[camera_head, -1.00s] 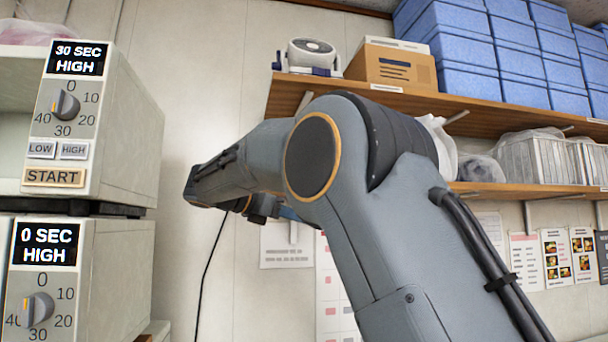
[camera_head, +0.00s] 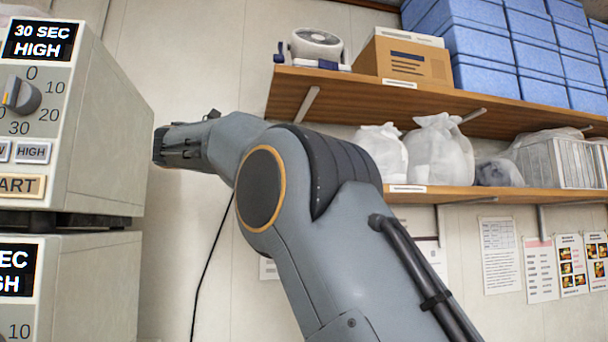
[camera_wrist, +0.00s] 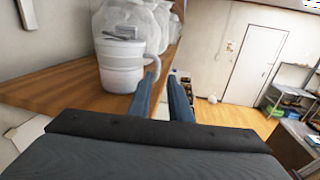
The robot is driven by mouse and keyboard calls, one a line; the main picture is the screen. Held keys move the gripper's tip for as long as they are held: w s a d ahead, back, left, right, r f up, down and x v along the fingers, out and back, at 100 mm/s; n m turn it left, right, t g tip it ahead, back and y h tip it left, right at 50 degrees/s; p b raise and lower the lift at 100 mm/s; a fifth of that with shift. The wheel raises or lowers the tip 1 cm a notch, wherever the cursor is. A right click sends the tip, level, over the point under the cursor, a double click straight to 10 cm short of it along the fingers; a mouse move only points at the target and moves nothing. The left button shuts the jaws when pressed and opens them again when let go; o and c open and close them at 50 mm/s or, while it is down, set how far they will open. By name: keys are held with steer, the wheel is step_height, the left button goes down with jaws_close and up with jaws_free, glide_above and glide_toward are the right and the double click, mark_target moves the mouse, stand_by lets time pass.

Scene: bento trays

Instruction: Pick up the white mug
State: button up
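In the wrist view, a white mug-like vessel (camera_wrist: 122,66) stands upright on a wooden shelf, just left of my fingers. Whether it is one mug or a stack is hard to tell. No mug shows in the head view.
White bags (camera_head: 436,150) sit on the lower shelf (camera_head: 455,194); an upper shelf (camera_head: 345,97) holds a fan, a cardboard box (camera_head: 402,62) and blue bins. An upper oven (camera_head: 108,125) stands at left. In the wrist view, open floor (camera_wrist: 240,122) lies at right.

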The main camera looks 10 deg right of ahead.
steer(key=d, duration=0.3)
steer(key=w+d+p, duration=0.1)
steer(key=d, duration=0.2)
steer(key=shift+w+d, duration=0.15)
steer(key=shift+d, duration=0.05)
steer(key=d+p, duration=0.2)
steer(key=d, duration=0.1)
steer(key=w+d, duration=0.1)
steer(key=shift+d+r+p, duration=0.15)
steer(key=shift+d+p, duration=0.25)
steer(key=shift+d, duration=0.15)
jaws_close()
